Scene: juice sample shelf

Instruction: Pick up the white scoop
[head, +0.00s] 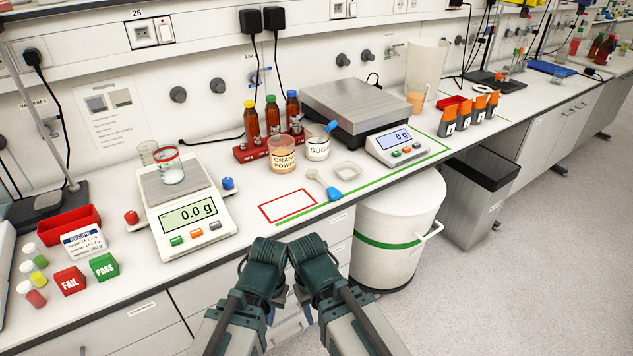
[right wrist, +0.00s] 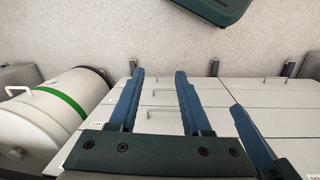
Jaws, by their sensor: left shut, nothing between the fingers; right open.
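A white scoop (head: 319,180) with a blue end lies on the bench in the head view, right of the red-outlined rectangle and inside the green line. My left gripper (head: 265,252) and right gripper (head: 308,249) are side by side in front of the bench edge, below and left of the scoop and apart from it. The left one is shut and empty. The right gripper's two blue fingers (right wrist: 160,78) stand apart and empty in the right wrist view, over the drawer fronts. The scoop does not show in that view.
A large scale (head: 395,146) is behind right, a smaller scale (head: 190,217) left. A white bin (head: 393,248) stands below the bench.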

